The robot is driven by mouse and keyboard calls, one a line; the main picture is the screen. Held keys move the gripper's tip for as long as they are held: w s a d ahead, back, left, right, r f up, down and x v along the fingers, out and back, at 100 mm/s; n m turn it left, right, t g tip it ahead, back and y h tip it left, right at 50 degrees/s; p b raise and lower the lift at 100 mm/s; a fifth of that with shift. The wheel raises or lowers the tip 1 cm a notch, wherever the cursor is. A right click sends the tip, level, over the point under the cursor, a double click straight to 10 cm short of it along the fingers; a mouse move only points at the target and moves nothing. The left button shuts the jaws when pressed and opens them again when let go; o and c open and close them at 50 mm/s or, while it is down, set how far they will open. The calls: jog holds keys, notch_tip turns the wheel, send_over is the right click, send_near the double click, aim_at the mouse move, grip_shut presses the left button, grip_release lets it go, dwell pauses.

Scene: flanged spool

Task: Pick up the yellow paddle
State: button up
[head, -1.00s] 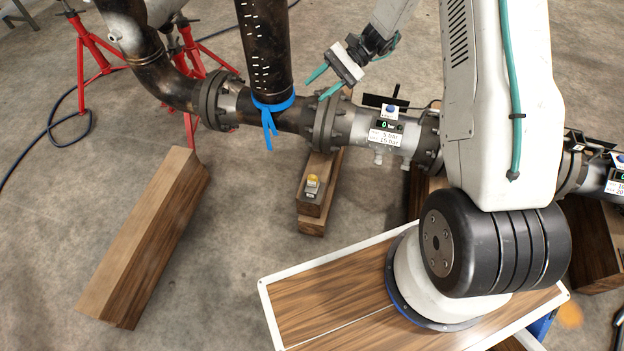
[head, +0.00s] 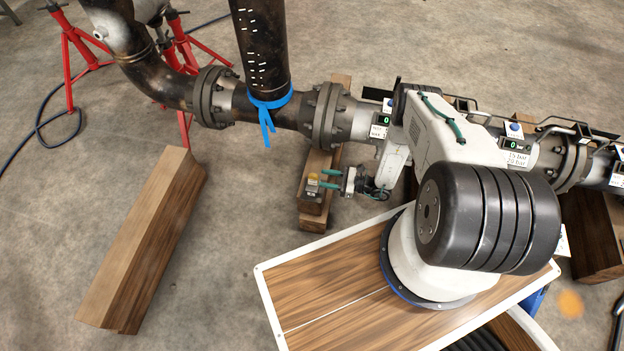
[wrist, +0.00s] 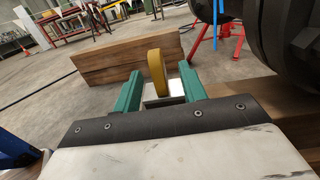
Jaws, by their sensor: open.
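The yellow paddle (head: 313,178) stands upright on a small grey metal block on top of wooden blocks, in front of the pipe in the head view. In the wrist view the yellow paddle (wrist: 157,72) rises between the two teal fingers, with a gap on each side. My gripper (head: 323,179) is open and level beside the paddle, its fingertips at the paddle's right side. In the wrist view my gripper (wrist: 161,74) holds nothing. How far the fingers reach past the paddle is hard to tell.
A flanged pipe (head: 285,115) runs just behind the paddle, with a vertical pipe (head: 262,50) tied with a blue strap. A long wooden beam (head: 145,235) lies on the floor at left. Red stands (head: 75,50) are at back left. Floor between beam and blocks is clear.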

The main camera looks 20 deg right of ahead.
aim_at(309, 179)
jog(key=shift+s+a+f, duration=0.1)
jog(key=shift+s+f, duration=0.2)
jog(key=shift+f, duration=0.25)
jog(key=shift+a+f+m+t, duration=0.15)
jog(key=shift+a+m+t, duration=0.05)
jog(key=shift+m+t, duration=0.1)
jog(key=x, duration=0.4)
jog(key=f+x, duration=0.1)
jog(key=x, duration=0.2)
jog(key=shift+w, duration=0.2)
grip_shut()
